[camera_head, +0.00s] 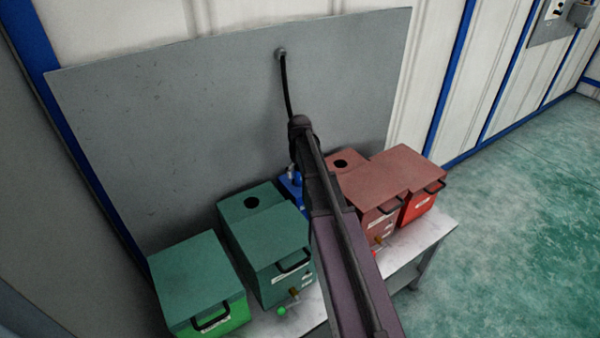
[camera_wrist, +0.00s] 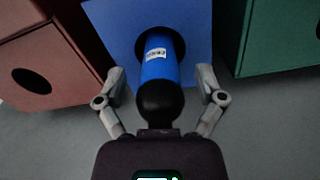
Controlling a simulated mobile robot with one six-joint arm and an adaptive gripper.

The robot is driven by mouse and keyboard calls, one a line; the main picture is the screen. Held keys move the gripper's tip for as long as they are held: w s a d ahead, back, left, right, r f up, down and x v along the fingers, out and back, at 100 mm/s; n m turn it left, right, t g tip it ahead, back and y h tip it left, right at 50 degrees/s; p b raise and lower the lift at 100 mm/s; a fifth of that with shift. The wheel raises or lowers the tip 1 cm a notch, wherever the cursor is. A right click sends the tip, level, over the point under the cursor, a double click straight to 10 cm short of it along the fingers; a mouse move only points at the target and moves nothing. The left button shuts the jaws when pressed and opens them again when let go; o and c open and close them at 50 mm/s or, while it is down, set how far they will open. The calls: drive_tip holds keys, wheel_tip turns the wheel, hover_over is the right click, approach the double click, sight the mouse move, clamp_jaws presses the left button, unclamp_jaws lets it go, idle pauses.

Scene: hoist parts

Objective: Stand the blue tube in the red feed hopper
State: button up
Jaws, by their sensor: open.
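The blue tube (camera_wrist: 158,68) has a white label and a dark rounded end towards my wrist. It stands in a dark round opening of a blue holder (camera_wrist: 104,22). My gripper (camera_wrist: 161,80) is open, with one finger on each side of the tube and gaps visible at both sides. The red feed hopper (camera_wrist: 62,68) with its round hole is at the left of the wrist view. In the head view the hopper (camera_head: 368,184) is right of my arm, and its hole is clear. There my arm hides most of the blue holder (camera_head: 291,188) and the gripper.
A green hopper (camera_head: 262,232) with a similar hole stands left of the holder. A green bin (camera_head: 197,282) and a bright red bin (camera_head: 418,207) flank the hoppers on a light bench (camera_head: 432,236). A black hose (camera_head: 286,88) runs from the grey back panel (camera_head: 180,120) towards my arm.

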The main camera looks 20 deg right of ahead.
clamp_jaws()
drive_tip(key=shift+r, duration=0.15)
wheel_tip(320, 180, up, 14)
drive_tip(key=p, duration=1.4)
idle(0.5)
